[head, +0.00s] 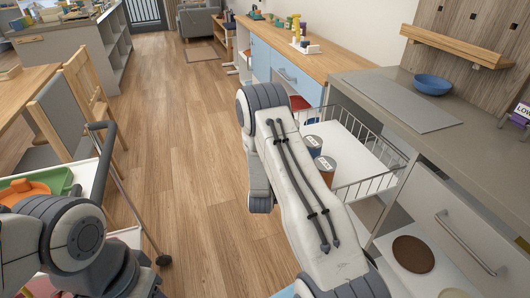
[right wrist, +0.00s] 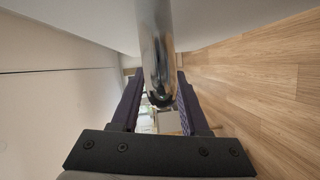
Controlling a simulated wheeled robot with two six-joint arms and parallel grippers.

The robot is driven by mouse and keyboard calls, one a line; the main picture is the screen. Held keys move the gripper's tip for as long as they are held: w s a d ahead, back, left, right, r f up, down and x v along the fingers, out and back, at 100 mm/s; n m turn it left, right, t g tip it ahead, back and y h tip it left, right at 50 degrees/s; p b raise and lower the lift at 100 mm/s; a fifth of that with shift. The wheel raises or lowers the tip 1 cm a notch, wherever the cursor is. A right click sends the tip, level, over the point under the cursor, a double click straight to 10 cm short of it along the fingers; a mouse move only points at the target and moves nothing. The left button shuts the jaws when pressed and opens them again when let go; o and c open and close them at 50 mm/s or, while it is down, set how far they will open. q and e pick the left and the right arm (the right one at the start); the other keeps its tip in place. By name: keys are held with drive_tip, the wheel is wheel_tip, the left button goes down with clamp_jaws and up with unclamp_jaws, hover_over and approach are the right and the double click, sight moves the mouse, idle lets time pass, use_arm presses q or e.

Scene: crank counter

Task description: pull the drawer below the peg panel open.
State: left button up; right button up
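The peg panel (head: 470,45) is the upright wood-look board at the upper right of the head view, with a wooden ledge on it. Below its counter is a grey-white front (head: 450,225) with a long bar handle (head: 468,245). In the right wrist view, a shiny metal bar (right wrist: 159,45) comes down between the dark fingers of my right gripper (right wrist: 159,100). The fingers stand apart on either side of it, with no clear grip. Which handle this bar belongs to I cannot tell. My right gripper is hidden in the head view, and my left gripper is outside it.
A wire basket (head: 366,186) stands pulled out with cans (head: 325,168) inside. A blue bowl (head: 432,84) and grey mat (head: 402,103) lie on the counter. A brown round thing (head: 413,253) sits lower right. A cart (head: 88,175) stands left; the wooden floor (head: 190,130) between is clear.

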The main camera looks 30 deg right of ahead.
drive_tip(key=shift+d, duration=0.1)
drive_tip(key=f+v, duration=0.1)
drive_tip(key=v, duration=0.9)
drive_tip(key=shift+s+r, duration=0.3)
drive_tip(key=shift+r, duration=0.2)
drive_tip(key=shift+w, duration=0.1)
